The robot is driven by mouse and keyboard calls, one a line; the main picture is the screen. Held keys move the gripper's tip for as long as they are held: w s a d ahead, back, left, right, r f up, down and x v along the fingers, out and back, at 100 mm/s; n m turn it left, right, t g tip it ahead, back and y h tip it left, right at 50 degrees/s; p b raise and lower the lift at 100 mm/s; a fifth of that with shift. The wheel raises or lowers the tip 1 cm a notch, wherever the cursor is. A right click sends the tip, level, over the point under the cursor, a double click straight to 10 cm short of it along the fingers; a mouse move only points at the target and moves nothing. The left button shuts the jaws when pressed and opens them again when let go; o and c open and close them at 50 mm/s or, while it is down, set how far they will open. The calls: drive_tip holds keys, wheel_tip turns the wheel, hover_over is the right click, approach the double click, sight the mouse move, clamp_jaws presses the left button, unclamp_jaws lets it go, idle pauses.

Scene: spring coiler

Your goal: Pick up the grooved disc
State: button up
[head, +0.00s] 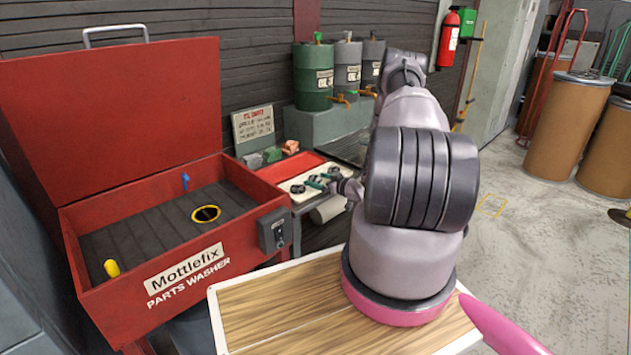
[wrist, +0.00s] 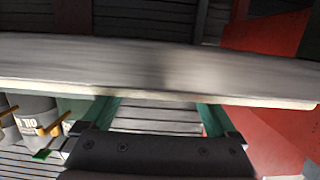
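Several small dark round parts (head: 298,188) lie in a cream-coloured tray (head: 303,198) on the bench. I cannot tell which one is the grooved disc; they are small and partly hidden by my gripper. My gripper (head: 317,181) is over the tray, with its green fingers low among the parts. In the wrist view the two green fingers of my gripper (wrist: 160,106) stand wide apart, and slats show between them. Their tips are hidden by a long grey band with a pale edge (wrist: 160,72), which I cannot identify. I see nothing held between them.
A red parts washer (head: 185,275) with its lid raised stands left of the tray. A sign (head: 252,124) and drums with taps (head: 313,75) stand behind. A wood-topped surface (head: 270,310) is in front. Brown drums (head: 565,120) stand far right; the floor between is clear.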

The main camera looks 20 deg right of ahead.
clamp_jaws()
drive_tip(key=shift+r, duration=0.1)
